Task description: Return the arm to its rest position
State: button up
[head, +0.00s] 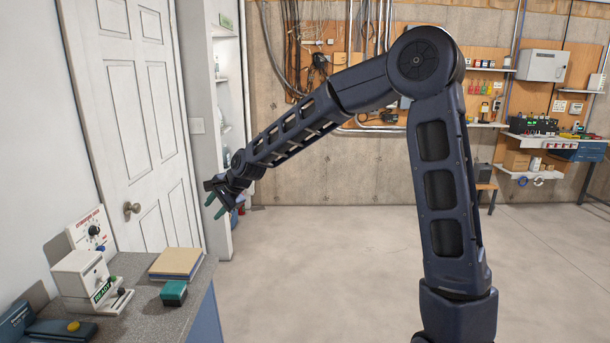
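My arm reaches up from the lower right of the head view, bends at a large round joint near the top, and slopes down to the left. My gripper (215,206) hangs at its end, in front of the white door's right edge and the shelf alcove. Its two teal fingers point down and left, with a gap between them, and nothing shows between them. The gripper is in the air, apart from the counter (140,309) at the lower left.
On the counter are a white device with a "READY" label (92,281), a dial panel (91,232), a green block (174,292) and a tan-topped blue block (177,263). A white door (130,115) stands behind. The concrete floor (320,265) is clear. A workbench (555,138) is at the far right.

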jog(key=s+d+r+n+t+h, duration=0.1)
jog(key=d+r+n+h, duration=0.2)
jog(key=d, duration=1.4)
jog(key=s+d+r+n+t+h, duration=0.15)
jog(key=d+r, duration=0.35)
jog(key=d, duration=1.2)
jog(key=s+d+n+h, duration=0.1)
jog(key=s+d+h, duration=0.2)
jog(key=s+d, duration=1.5)
jog(key=d, duration=0.4)
jog(key=shift+f+n+g, duration=0.35)
